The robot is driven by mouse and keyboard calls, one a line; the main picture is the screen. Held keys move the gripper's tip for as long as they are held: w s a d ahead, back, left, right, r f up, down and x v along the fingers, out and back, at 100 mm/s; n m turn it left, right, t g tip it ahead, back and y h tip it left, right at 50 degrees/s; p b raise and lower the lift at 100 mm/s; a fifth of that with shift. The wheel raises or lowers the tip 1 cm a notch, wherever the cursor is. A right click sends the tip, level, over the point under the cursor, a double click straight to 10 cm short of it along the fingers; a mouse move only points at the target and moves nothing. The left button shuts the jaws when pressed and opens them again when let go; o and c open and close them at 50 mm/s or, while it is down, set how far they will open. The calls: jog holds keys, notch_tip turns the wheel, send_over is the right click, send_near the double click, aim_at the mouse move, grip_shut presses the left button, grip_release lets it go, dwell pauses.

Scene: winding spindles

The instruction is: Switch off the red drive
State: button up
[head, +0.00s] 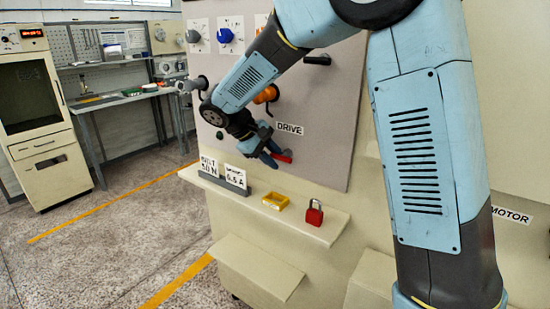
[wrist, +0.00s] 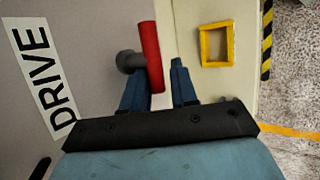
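The red drive handle (head: 284,157) sits on the grey panel below the DRIVE label (head: 289,128). It lies roughly level in the head view. In the wrist view the red handle (wrist: 151,50) is a bar on a grey round hub (wrist: 128,61), with the DRIVE label (wrist: 44,75) to its left. My gripper (head: 270,154) is open at the handle's left end in the head view. In the wrist view my gripper (wrist: 160,80) has the bar's near end between its two fingers, close to the left finger. Whether they touch is unclear.
Below the panel, a ledge (head: 325,229) carries a yellow tray (head: 275,200), a red padlock (head: 314,214) and two printed cards (head: 235,175). An orange knob (head: 267,94) and a black crank (head: 202,83) stick out above. The floor at left is open.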

jog(key=shift+r, duration=0.1)
jog(key=v, duration=1.3)
jog(key=shift+a, duration=0.25)
jog(key=shift+r, duration=0.15)
